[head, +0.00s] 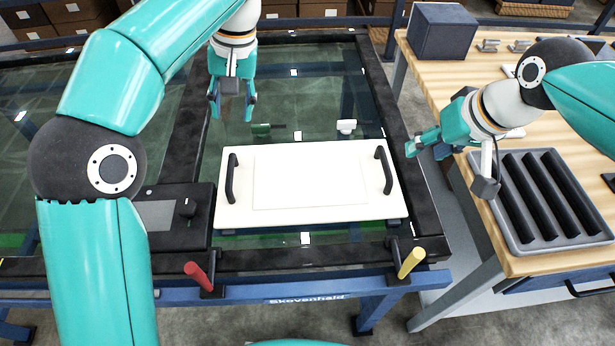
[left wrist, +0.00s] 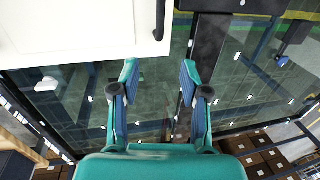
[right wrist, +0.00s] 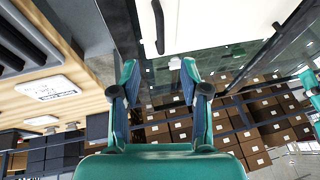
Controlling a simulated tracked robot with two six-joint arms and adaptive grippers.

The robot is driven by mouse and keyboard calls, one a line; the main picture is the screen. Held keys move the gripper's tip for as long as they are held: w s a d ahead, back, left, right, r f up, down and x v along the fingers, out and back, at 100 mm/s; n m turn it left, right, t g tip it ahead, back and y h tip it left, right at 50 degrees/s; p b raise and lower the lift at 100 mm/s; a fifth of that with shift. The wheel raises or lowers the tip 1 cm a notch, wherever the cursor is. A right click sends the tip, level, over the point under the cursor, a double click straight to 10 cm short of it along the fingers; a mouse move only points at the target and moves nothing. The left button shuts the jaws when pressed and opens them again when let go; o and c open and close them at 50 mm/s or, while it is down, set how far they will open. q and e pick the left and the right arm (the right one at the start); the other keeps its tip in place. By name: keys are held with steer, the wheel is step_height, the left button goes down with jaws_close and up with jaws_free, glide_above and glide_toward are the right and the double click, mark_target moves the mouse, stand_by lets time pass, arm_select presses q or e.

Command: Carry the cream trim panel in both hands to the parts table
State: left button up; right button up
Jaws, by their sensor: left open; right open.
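The cream trim panel (head: 310,183) lies flat on the glass-topped trolley with a black frame (head: 300,252). It has a black handle at its left end (head: 232,178) and another at its right end (head: 384,169). My left gripper (head: 231,108) is open and empty above the glass, behind the panel's left end. The panel's corner shows in the left wrist view (left wrist: 80,25). My right gripper (head: 412,147) is open and empty, to the right of the right handle and apart from it. The right wrist view shows the panel (right wrist: 205,20) beyond its fingers. The wooden parts table (head: 440,85) stands at the right.
A ribbed grey tray (head: 545,200) and a dark blue box (head: 442,32) stand on the parts table. A red lever (head: 198,274) and a yellow lever (head: 411,262) stick up at the trolley's front edge. A black unit (head: 165,215) sits left of the panel.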

mark_target(232, 160)
arm_select(q)
steer(key=a+f, duration=0.1)
steer(key=f, duration=0.4)
steer(key=a+f, duration=0.1)
steer(key=f, duration=0.4)
steer(key=a+f, duration=0.1)
steer(key=f, duration=0.4)
steer(key=shift+s+f, duration=0.3)
steer(key=shift+f, duration=0.05)
arm_select(e)
steer(key=x, duration=1.5)
steer(key=shift+a+f, duration=0.15)
steer(key=shift+f, duration=0.25)
arm_select(q)
jaws_close()
arm_select(e)
jaws_close()
arm_select(q)
steer(key=shift+r, duration=0.1)
